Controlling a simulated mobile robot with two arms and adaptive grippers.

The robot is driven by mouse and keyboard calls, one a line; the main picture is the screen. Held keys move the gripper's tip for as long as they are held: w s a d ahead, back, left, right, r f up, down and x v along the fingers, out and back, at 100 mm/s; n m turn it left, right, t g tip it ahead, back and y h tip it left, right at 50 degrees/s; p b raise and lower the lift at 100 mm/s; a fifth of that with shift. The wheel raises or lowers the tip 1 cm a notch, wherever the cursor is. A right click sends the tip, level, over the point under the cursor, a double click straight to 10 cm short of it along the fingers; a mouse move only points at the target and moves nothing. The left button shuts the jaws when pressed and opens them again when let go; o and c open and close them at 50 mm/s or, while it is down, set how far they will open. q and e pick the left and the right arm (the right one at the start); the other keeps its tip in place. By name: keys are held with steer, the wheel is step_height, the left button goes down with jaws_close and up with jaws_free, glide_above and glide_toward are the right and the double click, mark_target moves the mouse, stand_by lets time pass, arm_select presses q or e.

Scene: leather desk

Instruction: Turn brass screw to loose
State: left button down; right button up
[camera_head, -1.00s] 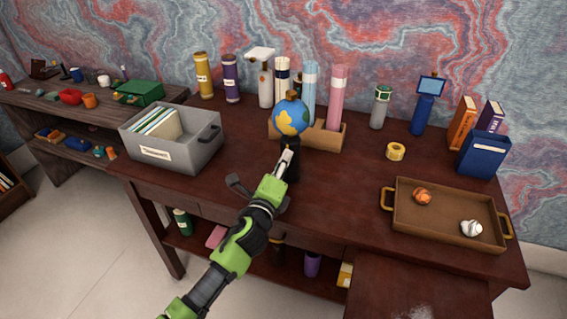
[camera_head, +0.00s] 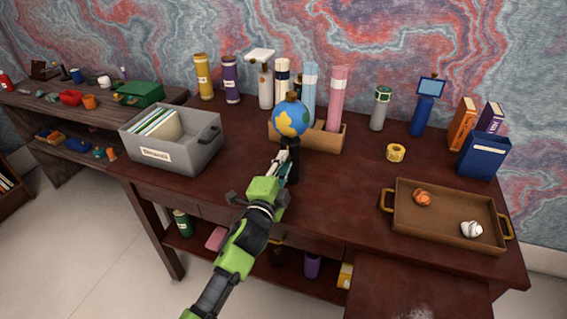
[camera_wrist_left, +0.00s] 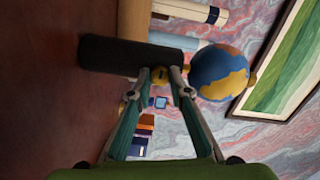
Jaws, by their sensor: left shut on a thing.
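A small globe (camera_head: 290,118) in blue and yellow sits on a black stand (camera_head: 293,168) on the desk. In the left wrist view, the globe (camera_wrist_left: 222,72) and its black stand (camera_wrist_left: 110,54) appear sideways. The brass screw (camera_wrist_left: 160,73) is a small gold bit at the stand, between my fingertips. My left gripper (camera_head: 281,160) reaches up to the stand just under the globe. In the left wrist view, my left gripper (camera_wrist_left: 166,78) is shut on the screw. The screw is hidden in the head view. My right gripper is not in view.
A wooden holder (camera_head: 332,139) with tubes stands right behind the globe. A grey file box (camera_head: 190,160) is to the left. A brown tray (camera_head: 445,222) with two crumpled balls and a yellow tape roll (camera_head: 396,152) are to the right. The desk's front middle is clear.

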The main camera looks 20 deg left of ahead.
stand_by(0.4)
arm_select(q)
steer(key=c, duration=1.9)
jaws_free()
steer(key=s, duration=1.2)
steer(key=shift+f, duration=0.1)
